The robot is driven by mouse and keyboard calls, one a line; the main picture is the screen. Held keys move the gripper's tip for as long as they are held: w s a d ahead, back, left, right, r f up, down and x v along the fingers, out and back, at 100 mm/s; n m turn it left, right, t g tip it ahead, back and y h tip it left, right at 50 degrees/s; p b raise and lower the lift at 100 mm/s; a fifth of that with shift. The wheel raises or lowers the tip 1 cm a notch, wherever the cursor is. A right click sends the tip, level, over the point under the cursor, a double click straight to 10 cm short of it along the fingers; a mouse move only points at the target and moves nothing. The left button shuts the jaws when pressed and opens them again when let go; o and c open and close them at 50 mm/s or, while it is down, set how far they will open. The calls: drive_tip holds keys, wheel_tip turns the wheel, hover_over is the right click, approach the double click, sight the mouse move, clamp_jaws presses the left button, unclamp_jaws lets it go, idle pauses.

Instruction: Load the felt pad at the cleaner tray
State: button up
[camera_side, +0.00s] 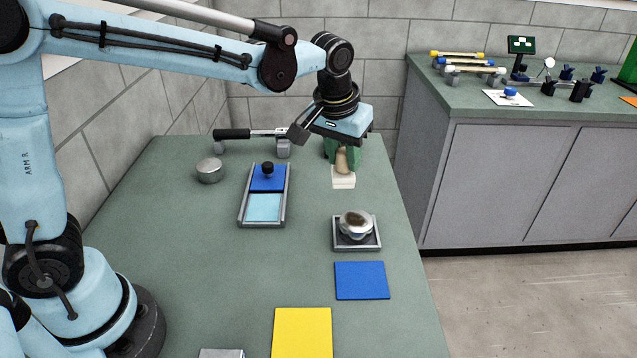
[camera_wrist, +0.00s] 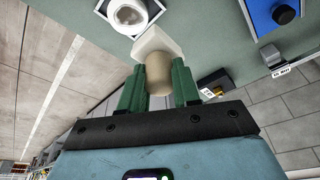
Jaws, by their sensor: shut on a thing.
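My gripper (camera_side: 343,152) has green fingers shut on the beige handle of the felt pad (camera_side: 343,182), a white block on the handle's lower end. The pad hangs upright near the table's right edge and seems clear of the top. In the wrist view my gripper (camera_wrist: 158,76) holds the felt pad (camera_wrist: 157,42) between both fingers. What looks like the cleaner tray (camera_side: 262,226) lies left of and a little nearer than the pad. It is a grey frame with a pale blue surface (camera_side: 263,208) in front and a blue lid (camera_side: 268,183) with a black knob behind.
A round metal tin (camera_side: 209,171) and a black-handled tool (camera_side: 232,134) stand at the back left. Blue (camera_side: 361,281) and yellow (camera_side: 302,331) flat squares lie in front.

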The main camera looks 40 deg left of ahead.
drive_tip(key=s+a+f, duration=0.3)
drive_tip(key=s+a, duration=0.6)
drive_tip(key=a, duration=0.5)
drive_tip(key=shift+f, duration=2.85)
drive_tip(key=shift+f, duration=0.6)
wheel_tip(320, 180, up, 7)
drive_tip(key=shift+d+r, duration=0.1)
idle(0.5)
